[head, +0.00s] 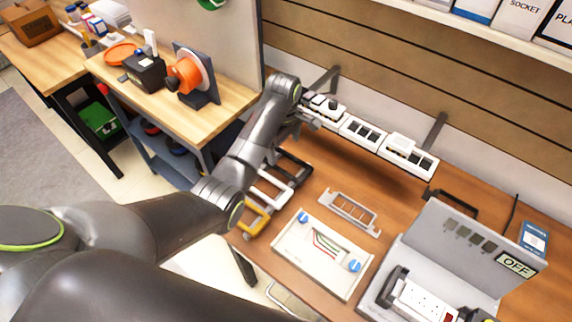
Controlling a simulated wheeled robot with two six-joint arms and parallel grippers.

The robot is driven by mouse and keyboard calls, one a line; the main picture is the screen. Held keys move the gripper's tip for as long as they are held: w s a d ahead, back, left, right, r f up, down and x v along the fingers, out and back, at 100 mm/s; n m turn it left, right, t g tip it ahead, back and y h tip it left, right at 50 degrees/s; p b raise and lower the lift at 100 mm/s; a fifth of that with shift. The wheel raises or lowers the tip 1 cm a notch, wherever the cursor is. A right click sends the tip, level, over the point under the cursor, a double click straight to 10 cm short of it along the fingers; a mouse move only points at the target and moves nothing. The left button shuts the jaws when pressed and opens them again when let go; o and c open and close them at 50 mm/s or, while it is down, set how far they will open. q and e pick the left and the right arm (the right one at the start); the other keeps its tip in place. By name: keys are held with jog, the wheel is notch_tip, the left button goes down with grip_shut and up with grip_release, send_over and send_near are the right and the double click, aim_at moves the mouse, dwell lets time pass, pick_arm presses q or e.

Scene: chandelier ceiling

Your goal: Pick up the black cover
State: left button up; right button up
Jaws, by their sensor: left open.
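A black frame-shaped cover (304,172) lies on the wooden workbench in the head view. It is at the far end of a row, beyond a white frame (272,198) and a yellow frame (250,227). My left arm comes in from the left and passes over the left side of this row, hiding part of it. My left gripper (312,122) is past the black cover, near the left end of the wall rail. It is open and small in the picture, and appears apart from the cover. My right gripper is not in view.
White switch and socket units (362,134) sit along a rail on the wall. A grey metal frame (349,212) and a white wiring box (322,254) lie on the bench. A grey panel marked OFF (470,247) stands at the right. Bare wood shows between them.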

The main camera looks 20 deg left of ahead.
aim_at(287, 156)
pick_arm(q)
jog(key=f, duration=0.5)
jog(key=shift+w+d+f+p, duration=0.15)
jog(key=shift+w+d+p, duration=0.1)
jog(key=shift+d+p, duration=0.15)
jog(key=shift+f, duration=0.75)
jog(key=c, duration=1.1)
jog(key=shift+o, duration=0.2)
notch_tip(287, 156, up, 10)
jog(key=shift+b, duration=0.45)
